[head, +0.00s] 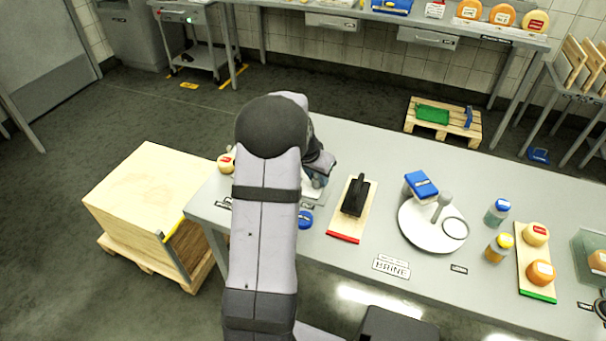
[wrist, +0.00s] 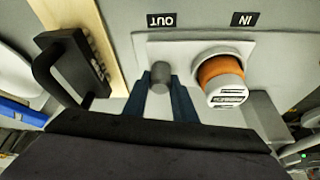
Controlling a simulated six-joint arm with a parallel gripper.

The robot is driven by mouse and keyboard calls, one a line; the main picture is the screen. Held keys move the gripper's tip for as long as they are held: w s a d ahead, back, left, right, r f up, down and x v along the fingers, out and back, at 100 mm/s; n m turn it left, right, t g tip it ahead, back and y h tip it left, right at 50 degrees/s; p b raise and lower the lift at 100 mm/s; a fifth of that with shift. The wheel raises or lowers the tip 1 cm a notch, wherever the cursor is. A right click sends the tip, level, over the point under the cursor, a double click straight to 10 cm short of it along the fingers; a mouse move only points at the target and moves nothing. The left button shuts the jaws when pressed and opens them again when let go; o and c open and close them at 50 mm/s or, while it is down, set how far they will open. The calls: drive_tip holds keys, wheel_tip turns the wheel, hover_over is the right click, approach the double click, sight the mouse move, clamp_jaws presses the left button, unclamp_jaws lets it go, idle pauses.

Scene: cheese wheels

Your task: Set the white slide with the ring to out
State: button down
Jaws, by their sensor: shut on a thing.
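The white slide (wrist: 182,46) is a pale plate in the wrist view, with a grey post (wrist: 158,72) at its left. A pale ring at its right surrounds the base of an orange piece (wrist: 214,70) with a white labelled end. The post is below the OUT label (wrist: 161,20), and the ring is below the IN label (wrist: 245,19). My gripper (wrist: 161,88) has its blue fingers on both sides of the post, shut on it. In the head view, my arm hides most of the slide; my gripper (head: 318,178) is above its pale plate (head: 315,195).
A black-handled block (head: 355,197) on a wooden board is just right of my gripper. A blue-lidded thing (head: 305,219) is in front. A white round plate (head: 425,237) with a post and ring, bottles and cheeses are farther right. A wooden crate (head: 140,195) is left of the table.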

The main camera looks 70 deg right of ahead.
drive_tip(key=shift+s, duration=0.25)
drive_tip(key=c, duration=1.5)
unclamp_jaws()
drive_tip(key=shift+s, duration=0.1)
drive_tip(key=shift+o, duration=0.2)
drive_tip(key=shift+r, duration=0.2)
drive_tip(key=b+v, duration=0.1)
drive_tip(key=v, duration=0.6)
drive_tip(key=shift+b, duration=0.3)
drive_tip(key=shift+a, duration=0.1)
